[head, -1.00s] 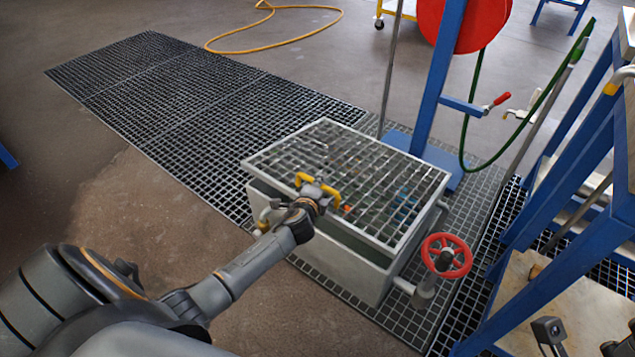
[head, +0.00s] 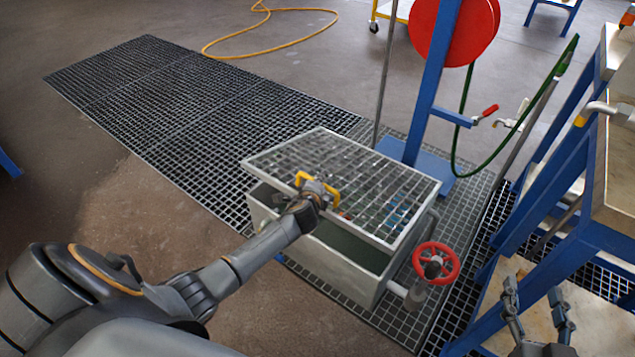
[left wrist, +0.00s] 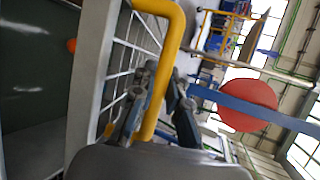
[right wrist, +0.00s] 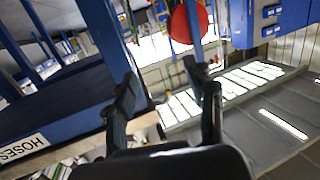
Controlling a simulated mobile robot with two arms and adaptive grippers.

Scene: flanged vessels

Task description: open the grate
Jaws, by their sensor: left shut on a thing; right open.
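The grate (head: 392,190) is a pale metal grid lid over a grey rectangular tank (head: 322,268) in the head view. Its near edge is raised above the tank rim, showing a gap with the dark inside (head: 350,243). My left gripper (head: 316,190) is shut on the yellow handle (head: 303,178) at the grate's near edge. In the left wrist view the yellow handle (left wrist: 172,50) passes between the fingers, with the grate frame (left wrist: 92,90) beside it. My right gripper (head: 533,288) is open and empty at the lower right, by the blue rack.
A red handwheel (head: 436,262) stands at the tank's right corner. A blue post with a red hose reel (head: 452,30) and green hose stands behind the tank. A blue rack (head: 560,250) fills the right side. Floor left of the tank is clear; a yellow hose (head: 270,52) lies beyond.

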